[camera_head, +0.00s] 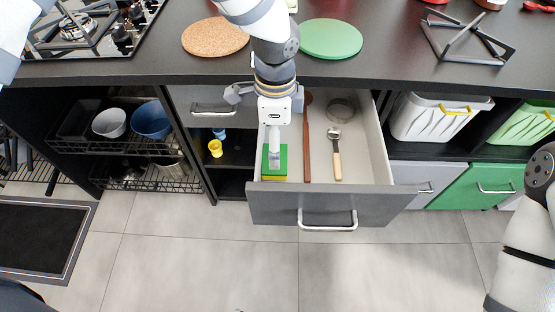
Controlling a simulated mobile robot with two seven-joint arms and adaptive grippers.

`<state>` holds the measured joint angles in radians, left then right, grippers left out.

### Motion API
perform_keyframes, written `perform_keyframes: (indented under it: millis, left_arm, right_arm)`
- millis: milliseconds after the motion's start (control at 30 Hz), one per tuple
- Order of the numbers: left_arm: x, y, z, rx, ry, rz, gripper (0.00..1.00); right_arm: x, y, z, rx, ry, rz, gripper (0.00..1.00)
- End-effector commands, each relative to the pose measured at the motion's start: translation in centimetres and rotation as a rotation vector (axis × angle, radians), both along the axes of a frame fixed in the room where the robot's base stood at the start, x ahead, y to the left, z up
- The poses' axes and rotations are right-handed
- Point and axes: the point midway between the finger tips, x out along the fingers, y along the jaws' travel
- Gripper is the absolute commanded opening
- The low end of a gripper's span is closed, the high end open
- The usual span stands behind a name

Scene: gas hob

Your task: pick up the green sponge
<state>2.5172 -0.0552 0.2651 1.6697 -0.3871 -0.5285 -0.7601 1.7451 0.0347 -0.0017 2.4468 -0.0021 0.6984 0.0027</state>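The green sponge (275,174), with a yellow edge along its front, lies in the front left corner of the open drawer (361,203). My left gripper (275,159) points down over the sponge, and its fingertips cover part of the sponge's top. I see the fingers nearly edge-on, so I cannot tell whether they are open or shut, or whether they touch the sponge. The sponge appears to rest in the drawer. My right gripper is out of view; only part of my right arm shows at the right edge.
A brown stick-like utensil (307,140) and a wooden-handled utensil (337,160) lie right of the sponge, with a round metal item (341,109) behind. The drawer walls and the counter edge (380,77) are close. Cork (214,37) and green (331,39) round mats lie on the counter.

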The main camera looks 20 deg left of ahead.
Motion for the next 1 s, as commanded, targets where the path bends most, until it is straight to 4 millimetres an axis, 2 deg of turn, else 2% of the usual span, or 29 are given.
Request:
perform_keyframes:
  millis: [333,433,600,633,800,1000]
  left_arm:
    - [-0.3,0.3,-5.8,-0.001,0.002,0.000,0.94]
    - [-0.2,0.3,-6.5,-0.001,-0.001,0.000,0.94]
    - [-0.1,0.3,-6.4,-0.001,-0.003,0.001,0.94]
    - [-0.1,0.3,-6.4,-0.001,-0.003,0.001,0.92]
    - [-0.2,0.3,-6.4,-0.001,-0.003,0.001,0.56]
    - [-0.2,0.3,-6.4,-0.001,-0.002,0.001,0.56]
  right_arm:
    - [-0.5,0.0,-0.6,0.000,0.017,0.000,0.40]
    - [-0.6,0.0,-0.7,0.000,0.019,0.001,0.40]
    - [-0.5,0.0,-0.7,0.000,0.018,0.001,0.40]
    - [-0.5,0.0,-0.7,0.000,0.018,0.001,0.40]
    - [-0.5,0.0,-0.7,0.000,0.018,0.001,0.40]
    - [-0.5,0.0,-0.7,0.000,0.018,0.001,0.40]
